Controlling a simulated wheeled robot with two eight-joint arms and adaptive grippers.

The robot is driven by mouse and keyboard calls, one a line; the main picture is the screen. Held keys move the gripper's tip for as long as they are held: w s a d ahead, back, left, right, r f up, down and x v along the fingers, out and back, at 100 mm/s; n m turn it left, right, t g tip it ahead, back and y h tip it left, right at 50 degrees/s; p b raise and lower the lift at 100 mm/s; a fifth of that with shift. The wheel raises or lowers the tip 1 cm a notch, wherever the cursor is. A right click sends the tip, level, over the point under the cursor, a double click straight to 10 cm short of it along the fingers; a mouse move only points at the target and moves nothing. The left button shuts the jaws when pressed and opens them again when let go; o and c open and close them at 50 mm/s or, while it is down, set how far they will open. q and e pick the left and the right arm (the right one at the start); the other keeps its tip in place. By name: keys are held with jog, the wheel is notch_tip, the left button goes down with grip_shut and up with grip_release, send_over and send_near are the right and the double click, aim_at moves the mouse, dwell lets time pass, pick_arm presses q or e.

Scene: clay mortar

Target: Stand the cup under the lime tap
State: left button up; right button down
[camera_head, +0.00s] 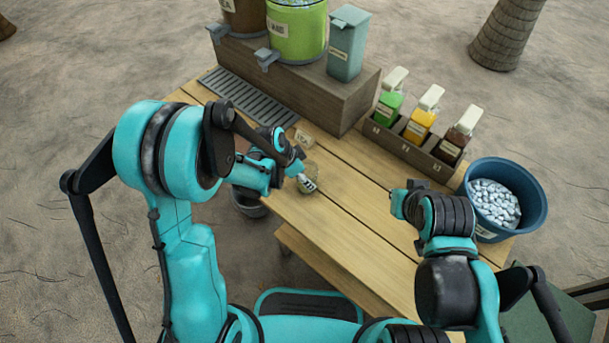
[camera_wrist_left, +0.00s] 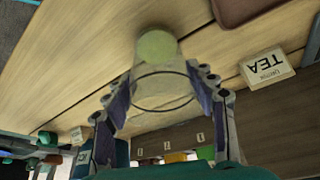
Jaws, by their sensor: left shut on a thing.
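My left gripper (camera_head: 304,184) is shut on a clear cup (camera_head: 311,172) at the table's left part, in front of the drip grille. In the left wrist view the gripper's fingers (camera_wrist_left: 165,100) sit on both sides of the cup (camera_wrist_left: 157,85), whose base looks pale green. Whether the cup touches the table is unclear. The lime dispenser (camera_head: 298,28) is a bright green drum on the wooden stand at the back, with a grey lime tap (camera_head: 267,57) at its lower left. My right gripper (camera_head: 397,204) hovers over the table's right part; its fingers are too small to read.
A grey drip grille (camera_head: 240,97) lies below the taps. A brown dispenser (camera_head: 243,17) with its own tap (camera_head: 217,31) stands left of the lime one. A teal bin (camera_head: 347,45), bottle rack (camera_head: 413,146), blue ice bucket (camera_head: 535,205) and TEA card (camera_wrist_left: 267,66) are around.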

pick_arm(q)
jog(key=shift+f, duration=0.25)
jog(key=o, duration=1.2)
jog(key=shift+c, duration=0.2)
jog(key=shift+r, duration=0.1)
